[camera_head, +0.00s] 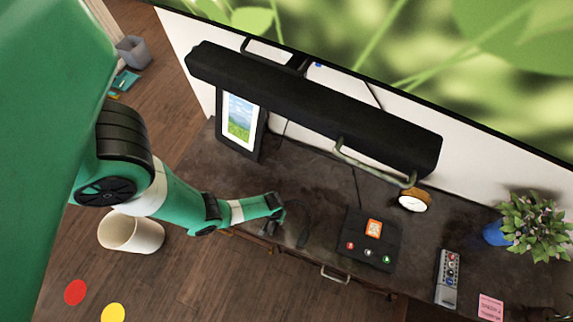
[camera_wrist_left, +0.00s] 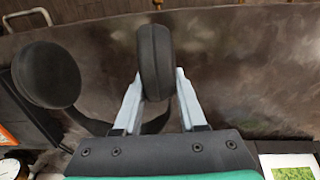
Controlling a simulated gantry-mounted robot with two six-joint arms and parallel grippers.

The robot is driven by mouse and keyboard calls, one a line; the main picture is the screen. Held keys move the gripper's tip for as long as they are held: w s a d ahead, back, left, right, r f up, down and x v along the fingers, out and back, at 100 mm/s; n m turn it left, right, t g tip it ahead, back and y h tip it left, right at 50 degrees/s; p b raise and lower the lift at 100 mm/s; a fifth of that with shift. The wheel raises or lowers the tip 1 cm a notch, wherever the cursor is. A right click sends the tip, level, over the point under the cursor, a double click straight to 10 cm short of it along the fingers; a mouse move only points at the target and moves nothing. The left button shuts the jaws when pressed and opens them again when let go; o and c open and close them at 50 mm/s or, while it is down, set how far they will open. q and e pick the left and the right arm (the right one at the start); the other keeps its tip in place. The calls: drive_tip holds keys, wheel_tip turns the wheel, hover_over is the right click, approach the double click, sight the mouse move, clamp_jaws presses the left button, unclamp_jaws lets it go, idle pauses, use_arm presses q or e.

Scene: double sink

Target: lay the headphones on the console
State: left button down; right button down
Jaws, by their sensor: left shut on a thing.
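The black headphones show in the left wrist view as two round ear cups, one between my fingers (camera_wrist_left: 155,50) and one to the left (camera_wrist_left: 46,75). My left gripper (camera_wrist_left: 158,80) is shut on the nearer ear cup, with one pale finger on each side. In the head view my left gripper (camera_head: 279,208) is over the front edge of the dark brown console (camera_head: 310,172). There the headphones (camera_head: 291,232) are a dark shape just beyond the fingertips, hard to tell from the console top. I cannot tell whether they touch it. My right gripper is not in view.
A black box with coloured buttons (camera_head: 368,240) lies right of the headphones. A picture frame (camera_head: 239,122), long black soundbar (camera_head: 310,105), clock (camera_head: 413,200), remote (camera_head: 447,278) and potted plant (camera_head: 535,228) stand around. Bare console top lies between frame and box.

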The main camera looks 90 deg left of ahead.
use_arm(q)
drive_tip(key=shift+a+f, duration=0.2)
drive_tip(key=shift+a, duration=0.05)
drive_tip(key=shift+a+f+b, duration=0.2)
drive_tip(key=shift+f+b, duration=0.9)
drive_tip(key=shift+f, duration=0.65)
drive_tip(key=shift+f, duration=0.15)
drive_tip(key=shift+c, duration=2.3)
unclamp_jaws()
wheel_tip(320, 180, up, 12)
drive_tip(key=p, duration=1)
drive_tip(key=shift+r+p, duration=0.2)
drive_tip(key=shift+p, duration=0.15)
